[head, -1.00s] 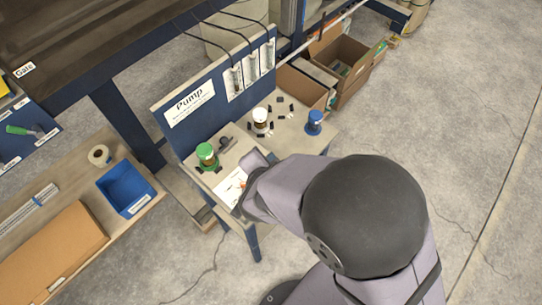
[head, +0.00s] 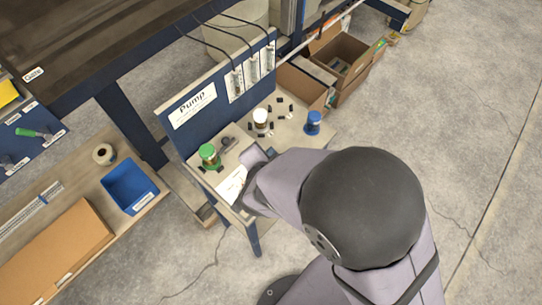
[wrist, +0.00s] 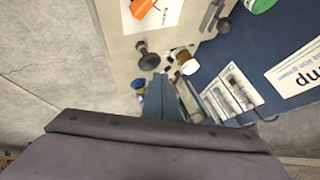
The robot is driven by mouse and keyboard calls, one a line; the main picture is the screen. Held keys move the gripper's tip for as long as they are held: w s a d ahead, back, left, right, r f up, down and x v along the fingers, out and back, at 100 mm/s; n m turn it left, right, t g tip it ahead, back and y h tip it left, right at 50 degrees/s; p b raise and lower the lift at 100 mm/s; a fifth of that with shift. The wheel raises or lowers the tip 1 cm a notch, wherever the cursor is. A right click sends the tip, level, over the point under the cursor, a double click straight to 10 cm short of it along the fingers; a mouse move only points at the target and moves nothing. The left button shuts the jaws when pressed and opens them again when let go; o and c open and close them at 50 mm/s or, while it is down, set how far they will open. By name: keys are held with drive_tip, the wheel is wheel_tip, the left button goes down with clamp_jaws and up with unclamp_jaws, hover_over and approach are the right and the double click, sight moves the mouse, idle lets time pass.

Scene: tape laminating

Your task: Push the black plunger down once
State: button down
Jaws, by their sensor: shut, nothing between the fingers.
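A black plunger (wrist: 148,60) with a round knob stands on the pump bench in the wrist view, just beyond my gripper tips and slightly to their left. My gripper (wrist: 158,80) is shut and empty, its blue-grey fingers pointing toward it. I cannot tell from this view whether they touch. A second dark knob (wrist: 225,25) on a grey fitting sits farther right; it also shows in the head view (head: 227,142). In the head view my arm covers the gripper tips and the nearer plunger.
A green-lidded jar (head: 209,155), a white-lidded jar (head: 261,120) and a blue-capped jar (head: 314,122) stand on the bench, with small black parts between. A paper with an orange item (wrist: 143,8) lies near. The blue Pump panel (head: 215,102) rises behind.

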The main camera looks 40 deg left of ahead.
drive_tip(key=shift+r, duration=0.1)
wheel_tip(320, 180, up, 5)
drive_tip(key=p, duration=0.5)
idle(0.7)
